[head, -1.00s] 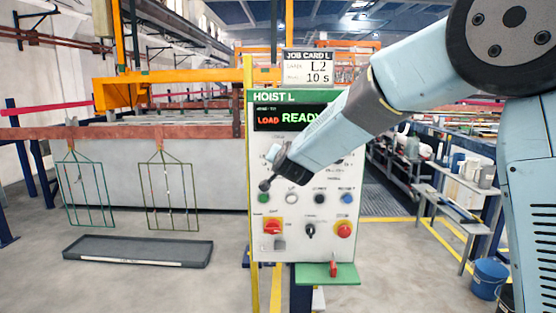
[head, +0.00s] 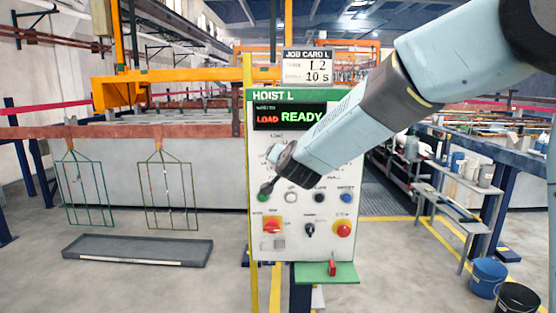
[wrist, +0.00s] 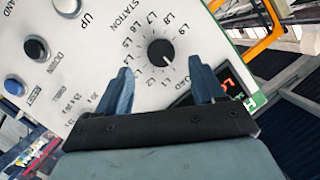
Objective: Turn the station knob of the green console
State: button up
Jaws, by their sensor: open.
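The green-topped white console (head: 262,215), titled HOIST L, stands at the middle of the head view. Its display (head: 290,118) reads LOAD in red and READY in green. The station knob (wrist: 160,52) is round and black, ringed by labels around L1 to L9, in the wrist view. Its white mark points to the lower right there. My gripper (wrist: 160,66) is open, its two blue fingers apart with the knob between and just beyond their tips; I cannot tell whether they touch it. In the head view my gripper (head: 269,174) covers the knob's area.
A job card (head: 307,67) above the console shows L2 and 10 s. Buttons, a red switch (head: 272,225) and a red round knob (head: 343,230) lie lower on the panel. A green shelf (head: 345,272) juts out below. A grey tray (head: 140,250) lies on the floor at left.

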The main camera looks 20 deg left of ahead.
jog(key=v, duration=0.8)
jog(key=shift+s+d, duration=0.2)
jog(key=shift+s, duration=0.2)
jog(key=s+d+f+n+g+h, duration=0.15)
jog(key=s+d, duration=0.25)
jog(key=d, duration=0.6)
jog(key=s+d+g+h, duration=0.15)
jog(key=s+d, duration=0.35)
jog(key=d, duration=0.5)
jog(key=s+d+n+g+h, duration=0.1)
jog(key=s+d+g, duration=0.25)
jog(key=d, duration=0.65)
jog(key=s+d+f+g+h, duration=0.2)
jog(key=s+d+f, duration=0.2)
jog(key=s+d, duration=0.5)
jog(key=shift+s+m+h, duration=0.4)
jog(key=shift+s+m, duration=0.05)
jog(key=shift+s, duration=0.7)
jog(key=shift+d, duration=0.15)
grip_shut()
